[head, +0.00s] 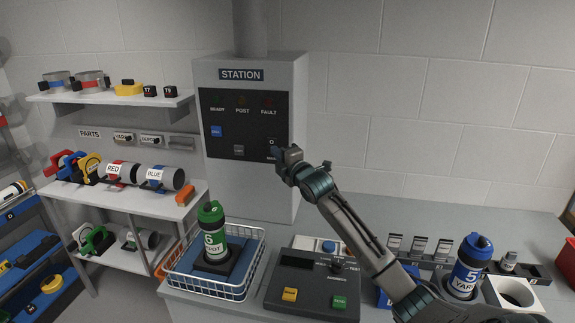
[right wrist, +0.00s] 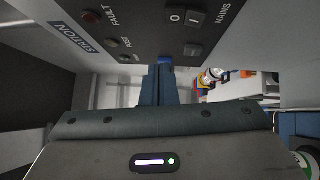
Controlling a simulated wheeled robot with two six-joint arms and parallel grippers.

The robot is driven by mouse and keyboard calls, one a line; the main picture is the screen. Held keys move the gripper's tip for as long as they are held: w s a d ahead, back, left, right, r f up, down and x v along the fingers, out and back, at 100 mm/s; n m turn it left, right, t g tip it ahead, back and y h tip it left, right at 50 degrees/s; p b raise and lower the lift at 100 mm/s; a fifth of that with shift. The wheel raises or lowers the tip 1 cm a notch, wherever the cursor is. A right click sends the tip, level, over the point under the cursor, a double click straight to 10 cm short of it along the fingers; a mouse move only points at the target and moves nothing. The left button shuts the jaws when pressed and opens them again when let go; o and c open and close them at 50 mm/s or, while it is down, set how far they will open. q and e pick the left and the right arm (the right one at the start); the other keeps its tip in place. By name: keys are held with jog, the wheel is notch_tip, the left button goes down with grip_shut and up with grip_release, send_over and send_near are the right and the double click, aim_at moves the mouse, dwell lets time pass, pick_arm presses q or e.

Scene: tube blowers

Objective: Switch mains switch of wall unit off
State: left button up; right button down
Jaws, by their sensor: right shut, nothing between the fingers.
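The wall unit (head: 301,110), labelled STATION, has a black panel (head: 225,122) with lamps marked READY, POST and FAULT. Its mains switch (head: 272,143) is at the panel's lower right, showing an O, partly hidden by my right gripper. In the right wrist view the mains switch (right wrist: 184,17) shows O and I halves beside the word MAINS. My right gripper (head: 279,154) is shut and empty just at the switch's lower right; in the right wrist view its fingers (right wrist: 157,84) point along the panel. I cannot tell whether they touch it. My left gripper is not in view.
A blue button (head: 216,131) and a grey button (head: 238,150) sit on the same panel. Below are a wire basket (head: 208,287) holding a green-capped bottle (head: 213,240), and a dark control box (head: 312,290). Shelves (head: 120,104) stand left. The wall at right is clear.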

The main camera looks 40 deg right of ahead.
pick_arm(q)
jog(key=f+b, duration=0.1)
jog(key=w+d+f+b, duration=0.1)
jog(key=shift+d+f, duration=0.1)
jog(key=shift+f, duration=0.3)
pick_arm(e)
jog(key=s, duration=0.5)
jog(key=shift+s, duration=0.25)
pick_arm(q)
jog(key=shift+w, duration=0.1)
